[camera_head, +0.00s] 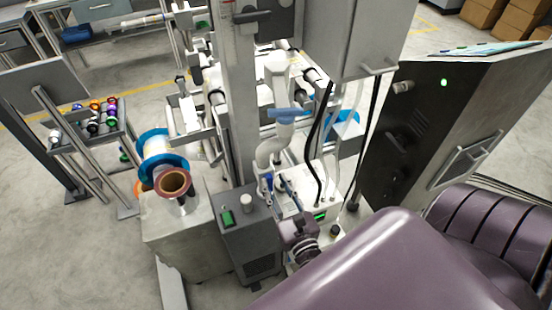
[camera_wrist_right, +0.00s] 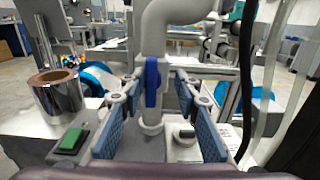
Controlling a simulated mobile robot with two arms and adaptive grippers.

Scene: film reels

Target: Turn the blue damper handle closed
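A blue damper handle (camera_wrist_right: 152,82) stands upright on a white pipe (camera_wrist_right: 155,45) in the right wrist view. My right gripper (camera_wrist_right: 157,88) is open, with one blue-padded finger on each side of the handle and visible gaps between. In the head view, the right gripper (camera_head: 275,183) is low at the foot of the curved white pipe (camera_head: 268,152), where the small blue handle (camera_head: 267,181) shows partly. My left gripper is not in view.
A dark box with a green switch (camera_head: 227,218) and a copper-coloured reel (camera_head: 174,184) stand left of the gripper. A blue bar (camera_head: 287,114) crosses the pipe higher up. Black hoses (camera_head: 314,150) and a dark cabinet (camera_head: 415,130) are at the right.

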